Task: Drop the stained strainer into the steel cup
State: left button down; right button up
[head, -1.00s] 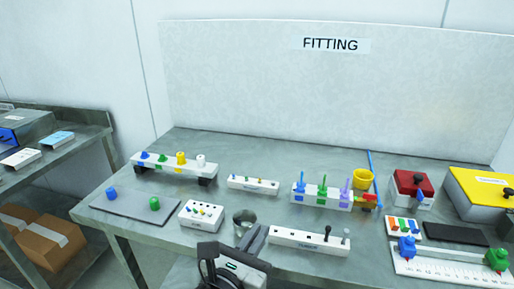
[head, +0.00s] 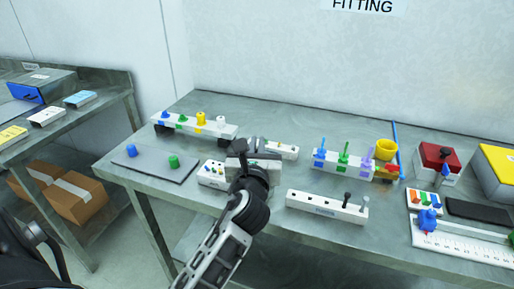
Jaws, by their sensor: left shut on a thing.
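My left gripper (head: 253,148) is shut over the middle of the bench, seen from behind. My wrist and arm cover its fingertips and whatever is between them, so I cannot make out the stained strainer. The steel cup is hidden behind my left arm in this view. A white block (head: 312,202) to the right of my arm holds a black-topped piece (head: 347,197) and a grey-topped piece (head: 364,203) at its right end. My right gripper is not in view.
A white rack with coloured pegs (head: 208,128) stands behind left, and a grey mat (head: 150,168) lies in front of it. A small white block (head: 211,174) sits just left of my wrist. A yellow cup (head: 387,149) and red box (head: 436,160) are right.

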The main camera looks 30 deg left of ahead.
pick_arm(q)
jog(key=shift+f, duration=0.45)
jog(key=c, duration=1.5)
grip_release()
jog(key=shift+s, duration=0.1)
jog(key=b+v, duration=0.1)
jog(key=v, duration=0.6)
jog(key=shift+s+d, duration=0.1)
jog(key=shift+d, duration=0.05)
